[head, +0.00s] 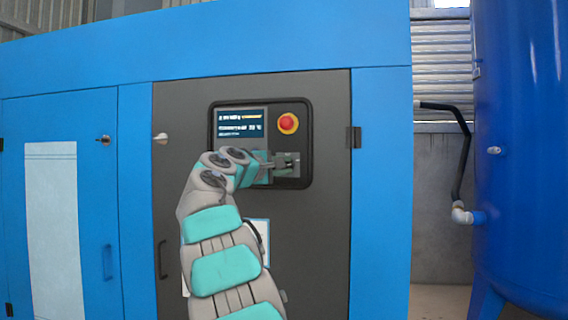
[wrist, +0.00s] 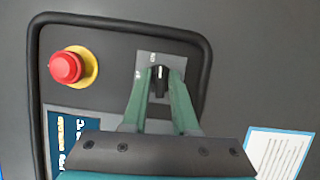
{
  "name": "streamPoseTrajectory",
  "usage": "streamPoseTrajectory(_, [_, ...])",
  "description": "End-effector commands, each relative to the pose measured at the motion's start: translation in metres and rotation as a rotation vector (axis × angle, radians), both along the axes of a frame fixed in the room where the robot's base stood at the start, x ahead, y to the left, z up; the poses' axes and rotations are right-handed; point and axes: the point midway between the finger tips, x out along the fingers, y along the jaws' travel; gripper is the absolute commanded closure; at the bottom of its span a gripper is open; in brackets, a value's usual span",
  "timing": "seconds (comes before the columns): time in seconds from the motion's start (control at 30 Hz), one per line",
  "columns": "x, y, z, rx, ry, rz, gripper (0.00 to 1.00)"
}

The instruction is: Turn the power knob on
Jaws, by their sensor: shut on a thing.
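The power knob (wrist: 159,84) is a black knob on a small grey plate (wrist: 166,60) in the control panel. In the wrist view it sits between the two green fingers of my gripper (wrist: 160,80), which is shut on it. The knob's black grip points roughly straight up toward a mark on the plate. In the head view my gripper (head: 282,163) reaches the lower right of the panel, and the gripper and wrist hide the knob there.
A red emergency stop button (head: 288,123) on a yellow ring is just above my gripper. A lit display (head: 241,125) is left of it. The panel sits in a dark grey door (head: 320,230) of the blue cabinet (head: 383,200). A blue tank (head: 525,150) stands at the right.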

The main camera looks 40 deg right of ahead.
Motion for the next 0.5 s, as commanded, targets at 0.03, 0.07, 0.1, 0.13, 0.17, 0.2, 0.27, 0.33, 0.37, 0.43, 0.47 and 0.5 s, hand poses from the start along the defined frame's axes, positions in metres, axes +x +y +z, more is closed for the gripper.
streamPoseTrajectory(0.03, [0.0006,-0.0008,-0.0010,0.014,-0.012,0.000,1.00])
streamPoseTrajectory(0.07, [0.0004,-0.0008,-0.0009,0.021,-0.020,-0.001,1.00])
streamPoseTrajectory(0.1, [0.0001,-0.0008,-0.0008,0.029,-0.030,-0.001,1.00])
streamPoseTrajectory(0.13, [0.0000,-0.0009,-0.0009,0.034,-0.035,-0.002,1.00])
streamPoseTrajectory(0.17, [-0.0002,-0.0009,-0.0009,0.037,-0.040,-0.002,1.00])
streamPoseTrajectory(0.2, [-0.0003,-0.0010,-0.0010,0.042,-0.045,-0.002,1.00])
streamPoseTrajectory(0.27, [-0.0005,-0.0009,-0.0011,0.048,-0.051,-0.002,1.00])
streamPoseTrajectory(0.33, [-0.0006,-0.0011,-0.0013,0.052,-0.056,-0.003,1.00])
streamPoseTrajectory(0.37, [-0.0007,-0.0010,-0.0014,0.053,-0.056,-0.003,1.00])
streamPoseTrajectory(0.43, [-0.0008,-0.0011,-0.0015,0.055,-0.058,-0.003,1.00])
streamPoseTrajectory(0.47, [-0.0008,-0.0011,-0.0016,0.055,-0.058,-0.003,1.00])
streamPoseTrajectory(0.5, [-0.0008,-0.0011,-0.0017,0.055,-0.058,-0.003,1.00])
